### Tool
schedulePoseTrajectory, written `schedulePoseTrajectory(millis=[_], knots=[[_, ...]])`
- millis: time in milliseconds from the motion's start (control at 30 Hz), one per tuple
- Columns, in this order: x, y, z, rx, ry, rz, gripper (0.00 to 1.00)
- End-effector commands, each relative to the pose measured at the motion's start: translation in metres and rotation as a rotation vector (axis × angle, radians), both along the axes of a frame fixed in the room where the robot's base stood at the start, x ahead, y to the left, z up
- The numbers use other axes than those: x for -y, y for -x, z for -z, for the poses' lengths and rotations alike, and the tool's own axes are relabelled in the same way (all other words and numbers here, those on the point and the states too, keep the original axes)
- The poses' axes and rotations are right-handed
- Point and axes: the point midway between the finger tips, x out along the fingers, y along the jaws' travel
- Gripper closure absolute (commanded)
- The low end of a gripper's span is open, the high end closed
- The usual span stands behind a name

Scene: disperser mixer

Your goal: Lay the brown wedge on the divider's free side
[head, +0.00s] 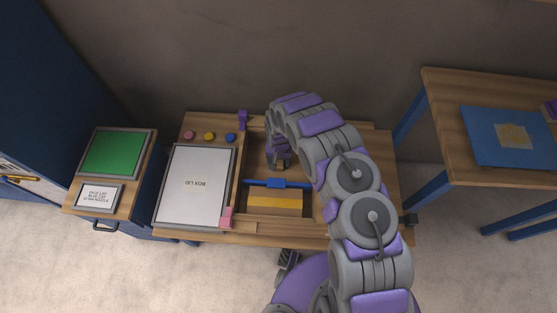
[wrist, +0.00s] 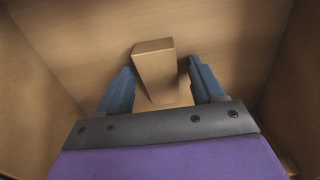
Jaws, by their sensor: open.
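The wooden box (head: 240,185) is open, with a blue divider (head: 262,183) across it. A yellow block (head: 275,203) lies in the near compartment. My gripper (head: 278,163) reaches down into the far compartment. In the wrist view the brown wedge (wrist: 155,72) lies between the two blue-grey fingers of my open gripper (wrist: 163,85), inside wooden walls. The wedge cannot be made out in the head view.
A white box lid (head: 193,185) lies left of the box, with a pink block (head: 227,217) at its corner. Pink, yellow (head: 209,136) and blue caps sit behind it. A purple piece (head: 242,120) stands at the box's back left. A second table (head: 470,90) is at right.

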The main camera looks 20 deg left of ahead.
Motion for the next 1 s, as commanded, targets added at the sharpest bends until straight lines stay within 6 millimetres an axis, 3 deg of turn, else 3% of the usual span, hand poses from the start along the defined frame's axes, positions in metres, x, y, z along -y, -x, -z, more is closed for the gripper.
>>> schedulePoseTrajectory(millis=[267, 700, 1000], knots=[[0.0, -0.001, -0.012, 0.002, 0.0, -0.001, 0.33], [-0.001, -0.001, -0.096, 0.003, -0.003, -0.001, 0.33], [0.0, 0.0, -0.121, -0.001, -0.001, 0.0, 0.33]])
